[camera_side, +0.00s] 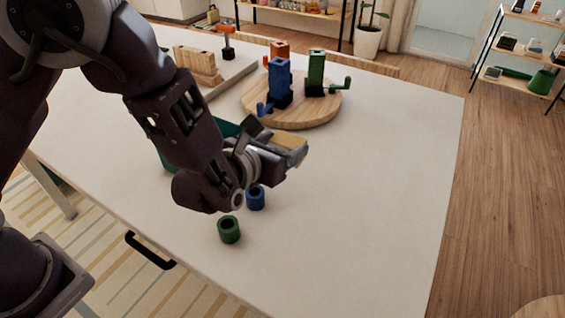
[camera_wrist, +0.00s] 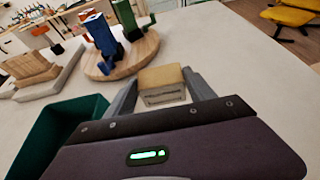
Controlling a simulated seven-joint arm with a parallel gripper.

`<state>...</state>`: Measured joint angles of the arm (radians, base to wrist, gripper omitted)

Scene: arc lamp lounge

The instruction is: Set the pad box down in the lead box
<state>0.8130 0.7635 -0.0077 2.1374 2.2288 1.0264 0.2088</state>
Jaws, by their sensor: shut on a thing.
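My gripper (camera_side: 284,157) is shut on a small tan-topped box, which I take to be the pad box (camera_wrist: 162,78). It shows between the two fingers in the wrist view, and its tan top (camera_side: 288,141) shows at the fingertips in the side view. It is held above the white table. A dark green open box, likely the lead box (camera_wrist: 60,125), stands on the table to the left of the gripper in the wrist view. In the side view my arm hides most of this green box (camera_side: 228,128). The held box is outside it.
A round wooden board (camera_side: 318,113) bears blue, green and orange upright blocks. A pale tray (camera_side: 235,75) with wooden blocks lies farther left. Blue (camera_side: 255,197) and green (camera_side: 229,230) rings lie near the front edge. The table's right side is clear.

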